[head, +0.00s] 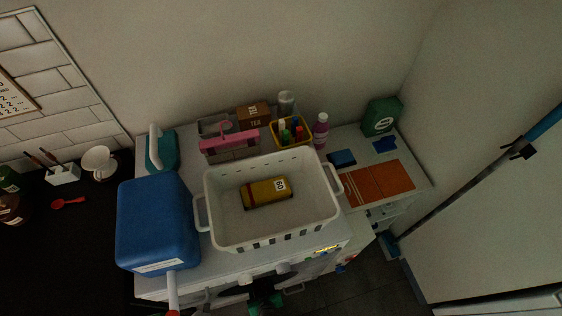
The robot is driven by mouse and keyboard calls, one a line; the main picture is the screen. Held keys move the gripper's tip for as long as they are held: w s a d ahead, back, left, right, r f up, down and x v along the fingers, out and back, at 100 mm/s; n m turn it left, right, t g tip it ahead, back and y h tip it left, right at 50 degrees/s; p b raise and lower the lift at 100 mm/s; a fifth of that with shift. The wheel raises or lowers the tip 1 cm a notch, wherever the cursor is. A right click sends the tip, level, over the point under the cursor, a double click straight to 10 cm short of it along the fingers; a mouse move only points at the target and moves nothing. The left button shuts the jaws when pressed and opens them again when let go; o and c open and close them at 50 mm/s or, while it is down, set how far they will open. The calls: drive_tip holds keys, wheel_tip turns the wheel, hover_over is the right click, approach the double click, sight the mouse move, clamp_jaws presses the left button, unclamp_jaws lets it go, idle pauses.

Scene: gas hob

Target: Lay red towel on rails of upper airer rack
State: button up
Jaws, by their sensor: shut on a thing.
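I cannot make out a red towel for certain in the head view. A flat orange-red piece with thin lines across it (380,184) lies on the right-hand white surface; I cannot tell whether it is cloth. The upper airer rack and its rails do not show. I cannot make out my gripper. A dark shape with a green part shows at the bottom edge, too dim to identify.
A white basket (222,231) holding a yellow pack (266,192) stands on the white appliance. A large blue container (157,222) is left of it. A pink-handled caddy (230,140), tea box (253,115), purple bottle (320,130) and green box (381,116) stand behind.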

drive_tip(key=shift+w+a+f, duration=0.6)
drive_tip(key=shift+w+f, duration=0.1)
drive_tip(key=shift+w, duration=1.4)
drive_tip(key=shift+w+a+f, duration=0.65)
drive_tip(key=shift+w, duration=1.4)
drive_tip(key=shift+w+a+f, duration=0.6)
drive_tip(key=shift+w+f, duration=0.1)
drive_tip(key=shift+w, duration=1.4)
drive_tip(key=shift+w+d+f, duration=0.1)
drive_tip(key=shift+d+f, duration=0.1)
drive_tip(key=shift+f, duration=0.4)
drive_tip(key=shift+a+f, duration=0.25)
drive_tip(key=shift+f, duration=0.25)
drive_tip(key=shift+w+f, duration=0.1)
drive_tip(key=shift+f, duration=0.2)
drive_tip(key=shift+w+d, duration=0.1)
